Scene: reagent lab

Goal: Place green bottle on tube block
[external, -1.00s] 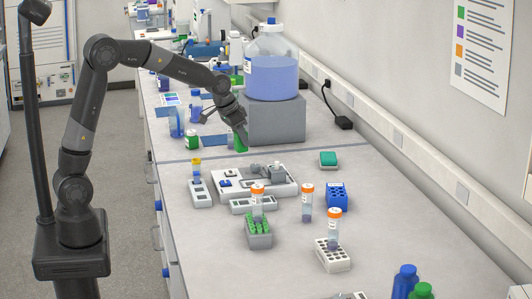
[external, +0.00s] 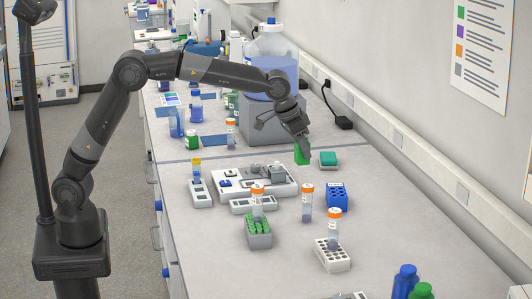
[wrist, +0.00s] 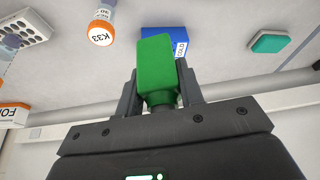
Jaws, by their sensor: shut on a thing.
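My gripper (external: 303,147) is shut on the green bottle (external: 302,155), above the bench in front of the grey box. In the wrist view the bottle (wrist: 157,65) sits between the two fingers, its body pointing away from my gripper. A blue block with holes (external: 337,197) stands on the bench to the right and nearer the camera. The wrist view shows this blue block (wrist: 178,36) partly hidden behind the bottle. A white block with holes (external: 333,258) and a grey block of green tubes (external: 259,239) stand nearer still. I cannot tell which is the tube block.
A teal-topped box (external: 328,158) lies just right of the bottle. An orange-capped tube (external: 307,204) stands left of the blue block. The grey box (external: 262,128) bears a large blue-filled bottle (external: 270,78).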

